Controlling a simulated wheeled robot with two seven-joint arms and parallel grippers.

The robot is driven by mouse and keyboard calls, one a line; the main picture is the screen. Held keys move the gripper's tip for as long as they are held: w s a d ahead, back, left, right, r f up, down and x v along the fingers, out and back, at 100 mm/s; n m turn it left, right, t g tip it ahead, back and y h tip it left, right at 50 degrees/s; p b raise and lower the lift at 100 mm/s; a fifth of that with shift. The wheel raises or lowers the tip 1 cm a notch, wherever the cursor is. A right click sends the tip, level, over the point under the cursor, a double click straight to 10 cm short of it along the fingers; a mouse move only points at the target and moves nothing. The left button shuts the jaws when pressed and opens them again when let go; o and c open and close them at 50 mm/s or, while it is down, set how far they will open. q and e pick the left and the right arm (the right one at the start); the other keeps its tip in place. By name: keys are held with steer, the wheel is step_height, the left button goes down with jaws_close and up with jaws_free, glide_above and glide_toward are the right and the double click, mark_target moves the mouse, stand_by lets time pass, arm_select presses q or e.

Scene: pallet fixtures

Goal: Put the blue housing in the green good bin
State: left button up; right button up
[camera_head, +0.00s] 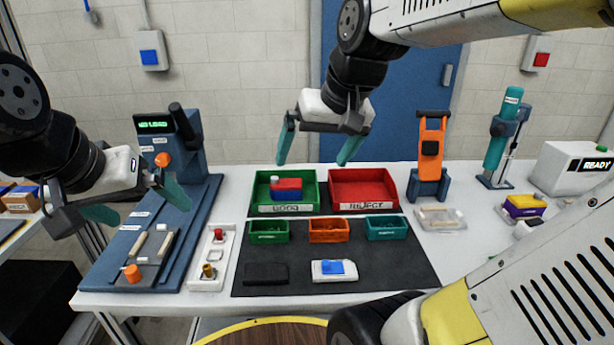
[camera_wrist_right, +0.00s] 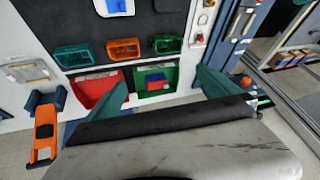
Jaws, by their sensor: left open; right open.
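The green good bin (camera_head: 259,190) stands at the back of the table, labelled GOOD. A red and blue block-shaped part (camera_head: 287,188) with a small white piece lies inside it; whether it is one piece or two I cannot tell. The wrist view shows it in the bin too (camera_wrist_right: 156,81). Another blue piece (camera_head: 333,267) sits on a white plate on the dark mat. My right gripper (camera_head: 318,145) is open and empty, raised above and behind the bins. My left gripper (camera_head: 137,202) is open and empty at the left, beside the blue press stand.
The red reject bin (camera_head: 392,187) adjoins the green one. Small green (camera_head: 268,231), orange (camera_head: 329,230) and teal (camera_head: 387,228) trays stand in front. An orange fixture (camera_head: 430,155) is right of the bins. The blue stand (camera_head: 197,190) is at left.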

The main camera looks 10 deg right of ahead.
steer(key=s+f+t, duration=0.1)
steer(key=s+f, duration=0.1)
steer(key=s, duration=0.4)
steer(key=shift+a+f, duration=0.25)
steer(key=shift+f, duration=0.15)
stand_by(0.7)
